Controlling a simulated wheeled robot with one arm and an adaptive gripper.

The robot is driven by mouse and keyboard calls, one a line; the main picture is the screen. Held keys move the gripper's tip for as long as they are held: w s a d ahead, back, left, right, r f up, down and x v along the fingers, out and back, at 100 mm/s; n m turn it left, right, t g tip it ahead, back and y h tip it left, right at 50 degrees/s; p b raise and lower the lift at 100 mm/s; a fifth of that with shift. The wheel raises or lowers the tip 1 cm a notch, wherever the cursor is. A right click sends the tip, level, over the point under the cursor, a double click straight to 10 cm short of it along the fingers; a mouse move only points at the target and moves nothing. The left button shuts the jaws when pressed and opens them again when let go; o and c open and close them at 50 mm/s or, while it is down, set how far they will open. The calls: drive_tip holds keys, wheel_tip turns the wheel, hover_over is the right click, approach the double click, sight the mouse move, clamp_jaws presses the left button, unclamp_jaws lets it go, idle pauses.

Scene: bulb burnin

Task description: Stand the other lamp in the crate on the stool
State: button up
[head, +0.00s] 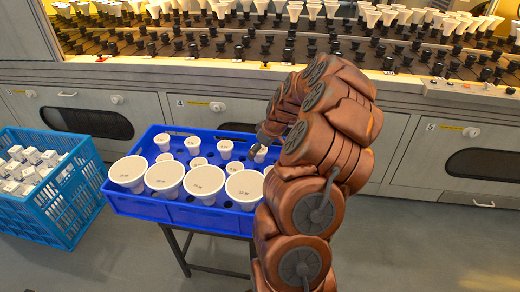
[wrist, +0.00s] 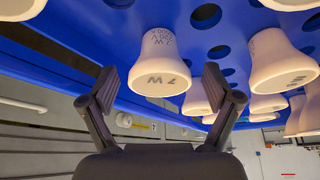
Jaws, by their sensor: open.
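A blue crate (head: 190,214) stands on a dark-legged stool (head: 181,250). White lamps stand in its holes, faces up: large ones such as this lamp (head: 204,180) along the front, smaller ones behind. My gripper (head: 263,136) is over the back right of the crate, at a small lamp (head: 260,155), partly hidden by my arm. In the wrist view my gripper (wrist: 164,88) is open, and a small white lamp marked 7 W (wrist: 163,62) appears between its fingertips, with no visible contact. Other lamps (wrist: 283,65) stand close to the right finger. No lamp is in my gripper.
A lighter blue crate (head: 75,205) holding small white boxes stands on the floor at left. Behind is a grey bench with drawers (head: 225,107) and a lit rack above, with rows of dark sockets and white lamps (head: 390,15). The floor at right (head: 430,240) is clear.

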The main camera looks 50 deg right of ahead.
drive_tip(key=shift+r, duration=0.1)
drive_tip(key=v, duration=1.2)
idle(0.4)
drive_tip(key=s+a+r+n+g+y+p, duration=0.1)
drive_tip(key=s+a+r+g+p, duration=0.1)
drive_tip(key=a+r+p, duration=0.95)
drive_tip(key=s+a+r+g+p, duration=0.1)
drive_tip(key=s+a+r+p, duration=0.3)
drive_tip(key=a+r, duration=0.85)
drive_tip(key=s+a+r+g+p, duration=0.1)
drive_tip(key=s+a+r+p, duration=0.1)
drive_tip(key=s+a+p, duration=0.2)
drive_tip(key=s+a+r+m+g+h+p, duration=0.1)
drive_tip(key=s+a+r+p, duration=0.2)
drive_tip(key=s+a+p, duration=0.2)
drive_tip(key=s+a+r+m+g+p, duration=0.1)
drive_tip(key=s+a+r+p, duration=0.2)
drive_tip(key=s+p, duration=0.3)
drive_tip(key=s+a, duration=0.1)
drive_tip(key=s, duration=0.3)
drive_tip(key=shift+a+r+g, duration=0.25)
drive_tip(key=shift+a+g, duration=0.05)
